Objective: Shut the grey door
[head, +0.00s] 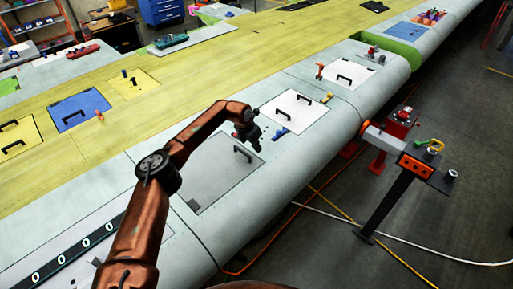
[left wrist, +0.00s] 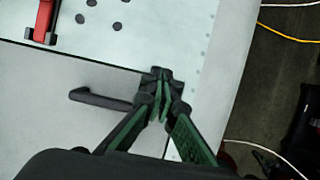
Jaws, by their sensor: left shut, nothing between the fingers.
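The grey door (head: 212,180) lies in the pale wing skin near the middle of the head view. It looks about level with the skin there, but I cannot tell whether it is fully seated. Its black bar handle (head: 243,153) is near its far right corner. The left gripper (head: 255,143) is just beyond that handle, with its fingers shut and empty. In the left wrist view the handle (left wrist: 100,99) lies just left of the fingertips (left wrist: 162,75), over the grey panel (left wrist: 45,125). I cannot tell whether the fingertips touch the panel.
A white panel with black handles (head: 295,108) and a blue tool (head: 281,132) lie beyond the gripper. A red clamp (left wrist: 42,22) shows in the left wrist view. A dark stand with an orange panel (head: 416,166) is at right. Hoses cross the floor.

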